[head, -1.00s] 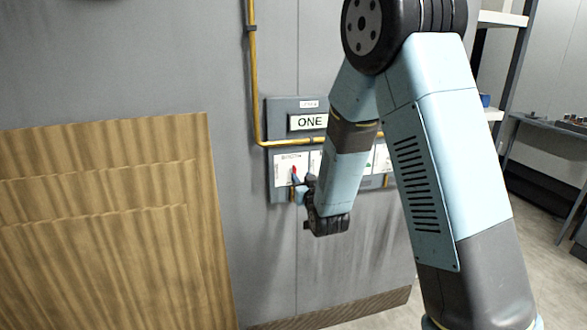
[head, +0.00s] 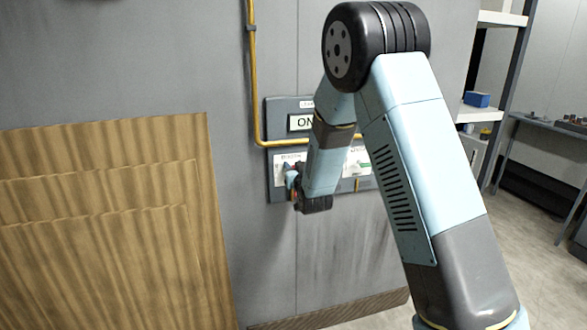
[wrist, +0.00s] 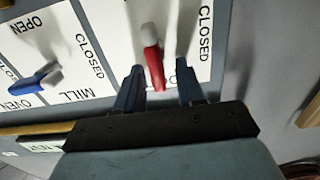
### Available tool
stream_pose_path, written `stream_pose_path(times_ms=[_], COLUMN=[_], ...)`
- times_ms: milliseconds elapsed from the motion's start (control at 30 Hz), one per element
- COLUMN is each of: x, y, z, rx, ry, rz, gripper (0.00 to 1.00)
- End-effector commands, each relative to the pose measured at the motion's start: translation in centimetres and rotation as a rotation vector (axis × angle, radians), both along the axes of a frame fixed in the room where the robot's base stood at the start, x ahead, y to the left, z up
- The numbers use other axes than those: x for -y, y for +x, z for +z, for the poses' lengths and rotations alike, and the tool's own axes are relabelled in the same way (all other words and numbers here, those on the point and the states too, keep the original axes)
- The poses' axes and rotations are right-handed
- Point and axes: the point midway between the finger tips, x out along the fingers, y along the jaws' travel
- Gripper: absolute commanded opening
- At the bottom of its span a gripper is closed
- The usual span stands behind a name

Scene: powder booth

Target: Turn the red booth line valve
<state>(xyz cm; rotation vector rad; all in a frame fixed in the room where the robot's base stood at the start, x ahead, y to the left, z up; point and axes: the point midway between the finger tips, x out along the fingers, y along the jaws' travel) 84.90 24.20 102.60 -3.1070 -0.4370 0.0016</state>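The red valve handle (wrist: 154,68) shows in the wrist view, hanging from a white hub on a white label plate marked CLOSED. My gripper (wrist: 159,88) is open, with one finger on each side of the red handle's lower end. A gap shows at both sides; I cannot tell whether either finger touches it. In the head view my gripper (head: 291,178) is at the left part of the grey valve panel (head: 278,106) and hides most of the red handle.
A blue valve handle (wrist: 36,80) sits left of the red one in the wrist view, by OPEN, CLOSED, OVEN and MILL lettering. A yellow pipe (head: 254,75) runs down to the panel. A wooden board (head: 100,225) stands left. Shelves and a bench (head: 550,123) are at right.

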Motion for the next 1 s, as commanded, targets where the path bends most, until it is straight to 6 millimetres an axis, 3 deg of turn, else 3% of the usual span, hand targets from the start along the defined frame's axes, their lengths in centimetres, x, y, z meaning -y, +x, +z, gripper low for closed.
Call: stream_pose_path(times_ms=[67, 400, 767, 1000], x=[-0.02, -0.04, 0.02, 0.36], y=[-0.02, -0.04, -0.03, 0.07], z=[0.0, -0.01, -0.02, -0.07], rx=[0.0, 0.0, -0.006, -0.034], ry=[0.0, 0.0, 0.016, 0.115], rz=[0.0, 0.001, 0.0, -0.001], gripper=[0.33, 0.0, 0.0, 0.0])
